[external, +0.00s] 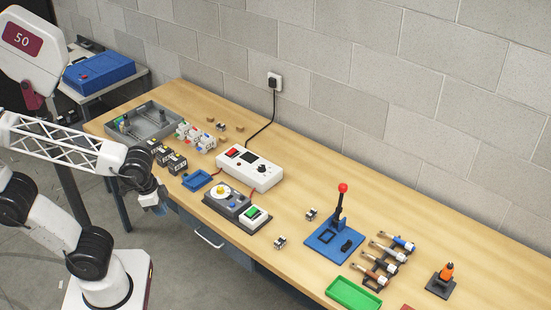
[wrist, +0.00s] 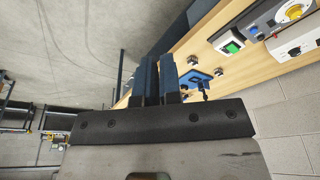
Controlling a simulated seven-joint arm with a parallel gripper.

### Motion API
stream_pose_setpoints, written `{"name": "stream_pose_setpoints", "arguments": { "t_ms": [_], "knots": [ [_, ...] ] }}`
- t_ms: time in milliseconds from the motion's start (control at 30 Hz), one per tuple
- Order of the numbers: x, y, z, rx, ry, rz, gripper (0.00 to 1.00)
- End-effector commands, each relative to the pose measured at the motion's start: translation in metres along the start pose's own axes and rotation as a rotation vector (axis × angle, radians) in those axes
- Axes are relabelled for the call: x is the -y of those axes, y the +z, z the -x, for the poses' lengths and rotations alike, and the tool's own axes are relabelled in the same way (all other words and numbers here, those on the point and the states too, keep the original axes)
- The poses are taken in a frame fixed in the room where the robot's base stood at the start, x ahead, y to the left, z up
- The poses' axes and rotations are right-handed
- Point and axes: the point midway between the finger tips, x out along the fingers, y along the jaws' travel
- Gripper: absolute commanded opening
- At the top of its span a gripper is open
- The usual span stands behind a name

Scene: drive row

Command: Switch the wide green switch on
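The wide green switch (external: 251,212) is a green rocker in a white housing on a dark base, near the front edge of the bench. It also shows in the wrist view (wrist: 232,47), at the upper right. Which way the rocker is tipped is too small to tell. My gripper (external: 160,209) hangs off the bench's front edge, well to the left of the switch and touching nothing. In the wrist view its two dark blue fingers (wrist: 159,75) stand side by side, close together, with nothing between them.
A grey unit with a yellow dial (external: 222,193) adjoins the switch on its left. A white box with a red rocker (external: 250,168) stands behind. A blue tray (external: 197,180) lies left. A blue lever stand (external: 334,242) is further right.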

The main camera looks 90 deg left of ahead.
Motion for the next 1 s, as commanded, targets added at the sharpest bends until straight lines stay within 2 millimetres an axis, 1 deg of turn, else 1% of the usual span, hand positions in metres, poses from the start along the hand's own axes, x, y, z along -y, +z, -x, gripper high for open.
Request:
{"name": "stream_pose_setpoints", "arguments": {
  "t_ms": [167,467,767,1000],
  "knots": [
    [0.007,-0.016,-0.003,0.007,-0.009,-0.035,0.0],
    [0.028,-0.058,-0.01,0.021,-0.033,-0.143,0.0],
    [0.054,-0.101,-0.024,0.04,-0.055,-0.262,0.0],
    [0.078,-0.134,-0.038,0.058,-0.068,-0.358,0.0]
  ]
}}
